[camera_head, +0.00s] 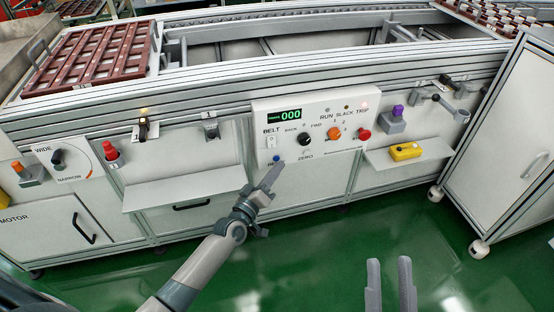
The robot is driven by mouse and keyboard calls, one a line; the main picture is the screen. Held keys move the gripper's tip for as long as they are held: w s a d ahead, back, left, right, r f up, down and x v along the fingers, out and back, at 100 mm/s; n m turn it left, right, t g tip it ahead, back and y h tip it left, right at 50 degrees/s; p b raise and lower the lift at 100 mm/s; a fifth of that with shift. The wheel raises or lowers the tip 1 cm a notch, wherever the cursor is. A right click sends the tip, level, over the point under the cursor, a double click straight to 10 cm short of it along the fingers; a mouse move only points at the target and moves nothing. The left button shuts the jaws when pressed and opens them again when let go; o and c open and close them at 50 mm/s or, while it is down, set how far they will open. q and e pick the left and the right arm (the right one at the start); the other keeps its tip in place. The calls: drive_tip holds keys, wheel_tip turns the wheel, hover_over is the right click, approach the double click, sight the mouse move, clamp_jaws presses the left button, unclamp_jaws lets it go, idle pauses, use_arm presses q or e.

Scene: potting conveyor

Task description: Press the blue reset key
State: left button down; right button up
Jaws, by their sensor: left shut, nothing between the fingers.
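The blue reset key (276,158) is a small round button at the lower left of the white control panel (330,115). Its printed label is partly covered by my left gripper (274,169). My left gripper is shut and empty, with its fingertips just below and in front of the blue key. I cannot tell whether they touch it. My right gripper (391,268) is at the bottom of the view, away from the panel, with its two fingers apart and nothing between them.
The panel also has a green display reading 000 (291,114), a black knob (305,140), an orange knob (334,134) and a red button (365,135). A shelf (185,189) sticks out to the left. A yellow box (405,152) lies on the right shelf. The green floor in front is clear.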

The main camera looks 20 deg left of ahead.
use_arm(q)
drive_tip(key=shift+w, duration=0.1)
idle(0.3)
drive_tip(key=shift+w+a, duration=0.25)
idle(0.6)
drive_tip(key=shift+s+d, duration=0.25)
drive_tip(key=shift+s, duration=0.1)
drive_tip(key=shift+p, duration=0.3)
drive_tip(key=s+d+p, duration=0.2)
drive_tip(key=s+d, duration=0.1)
drive_tip(key=s, duration=0.2)
drive_tip(key=shift+d+p, duration=0.2)
drive_tip(key=shift+p, duration=0.1)
idle(0.4)
